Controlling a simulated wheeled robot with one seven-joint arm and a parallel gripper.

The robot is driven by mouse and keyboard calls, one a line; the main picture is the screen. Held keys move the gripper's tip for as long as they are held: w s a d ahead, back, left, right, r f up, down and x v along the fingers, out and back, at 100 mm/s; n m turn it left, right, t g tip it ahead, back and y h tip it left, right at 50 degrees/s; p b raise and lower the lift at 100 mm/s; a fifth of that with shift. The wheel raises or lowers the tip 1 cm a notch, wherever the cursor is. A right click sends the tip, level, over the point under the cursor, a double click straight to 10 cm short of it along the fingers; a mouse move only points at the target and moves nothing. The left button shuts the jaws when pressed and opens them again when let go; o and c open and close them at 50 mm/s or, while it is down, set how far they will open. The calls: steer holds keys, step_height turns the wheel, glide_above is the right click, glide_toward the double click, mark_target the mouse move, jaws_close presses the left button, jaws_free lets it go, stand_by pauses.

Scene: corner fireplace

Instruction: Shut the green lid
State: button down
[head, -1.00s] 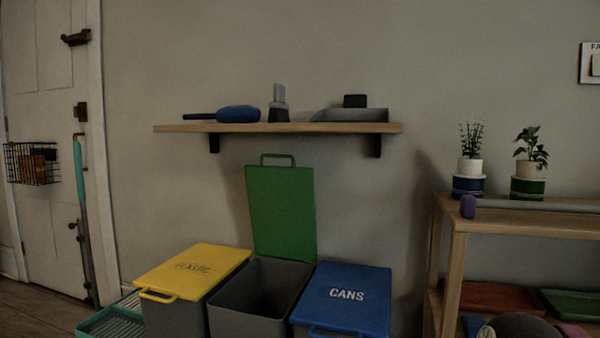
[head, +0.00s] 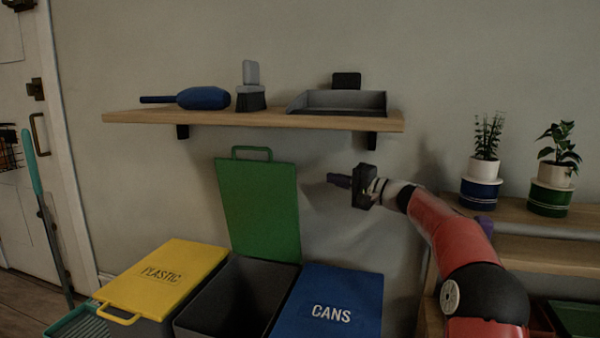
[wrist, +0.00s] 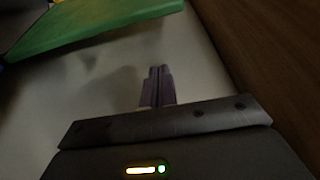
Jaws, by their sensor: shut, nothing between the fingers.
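The green lid (head: 258,208) stands upright, open, at the back of the middle grey bin (head: 228,302), with its handle at the top. The bin's inside shows dark. My gripper (head: 332,180) is shut and empty, to the right of the lid's upper part and apart from it in the picture, with its fingers pointing left. In the wrist view the shut fingers (wrist: 160,75) are in the middle, and the green lid (wrist: 95,28) crosses the upper left.
A yellow PLASTIC lid (head: 165,277) is shut on the left, and a blue CANS lid (head: 330,300) is shut on the right. A wooden shelf (head: 250,121) with a brush and dustpan hangs above. A plant rack (head: 545,255) stands right.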

steer(key=w+a+p, duration=0.1)
steer(key=w+a, duration=0.1)
steer(key=a, duration=0.7)
steer(key=shift+w, duration=0.2)
stand_by(0.3)
steer(key=shift+f, duration=0.15)
